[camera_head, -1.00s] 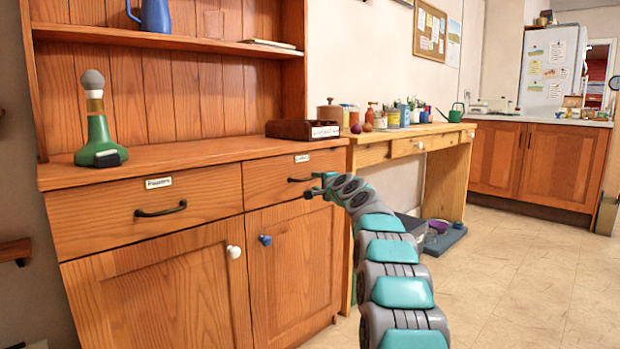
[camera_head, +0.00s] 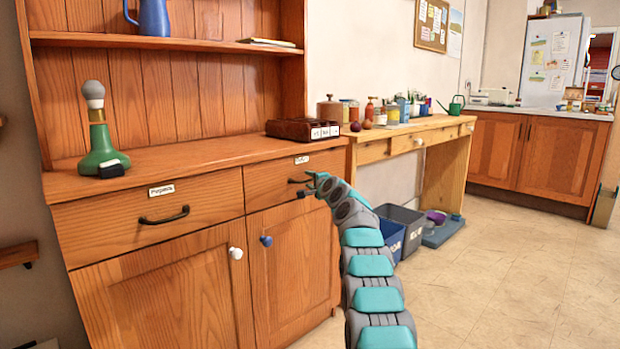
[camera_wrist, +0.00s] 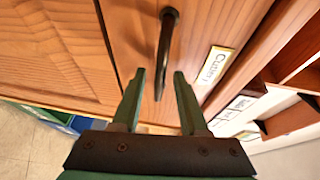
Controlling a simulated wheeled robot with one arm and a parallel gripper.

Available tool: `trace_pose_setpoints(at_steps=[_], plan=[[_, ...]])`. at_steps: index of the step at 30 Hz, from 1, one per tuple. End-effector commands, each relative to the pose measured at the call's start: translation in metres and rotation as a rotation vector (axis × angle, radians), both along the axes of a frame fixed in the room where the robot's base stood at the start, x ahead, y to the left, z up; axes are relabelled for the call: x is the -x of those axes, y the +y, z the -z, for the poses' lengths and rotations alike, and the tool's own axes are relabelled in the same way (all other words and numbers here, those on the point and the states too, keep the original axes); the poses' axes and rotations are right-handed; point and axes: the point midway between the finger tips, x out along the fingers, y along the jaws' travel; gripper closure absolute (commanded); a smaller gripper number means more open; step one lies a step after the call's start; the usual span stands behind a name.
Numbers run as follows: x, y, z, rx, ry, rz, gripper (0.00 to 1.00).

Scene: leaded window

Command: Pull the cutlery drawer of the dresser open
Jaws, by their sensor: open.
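The cutlery drawer (camera_head: 262,186) is the right-hand upper drawer of the wooden dresser, and it is shut. Its label reads "Cutlery" in the wrist view (camera_wrist: 214,66). Its dark bar handle (camera_wrist: 167,40) runs between the two fingertips of my gripper (camera_wrist: 160,73) in the wrist view. The fingers are apart, one on each side of the bar, with a gap on both sides. In the head view my gripper (camera_head: 308,187) is at the handle (camera_head: 298,181), partly covering it. Whether the fingers reach past the bar is unclear.
The left drawer (camera_head: 110,221) has its own dark handle and is shut. Below are cupboard doors with a white knob (camera_head: 236,253) and a blue knob (camera_head: 266,241). A card box (camera_head: 290,130) sits on the dresser top. Bins (camera_head: 402,222) stand under the side table. The floor to the right is clear.

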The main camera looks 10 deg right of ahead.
Motion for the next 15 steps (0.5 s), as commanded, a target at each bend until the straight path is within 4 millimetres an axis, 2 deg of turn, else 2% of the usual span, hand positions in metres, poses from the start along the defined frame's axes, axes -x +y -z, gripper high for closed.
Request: trace_pose_setpoints(at_steps=[10,15], plan=[[-0.0009,0.0002,0.0014,-0.001,0.001,0.000,0.58],[-0.0009,0.0002,0.0012,-0.001,0.001,0.000,0.77]])
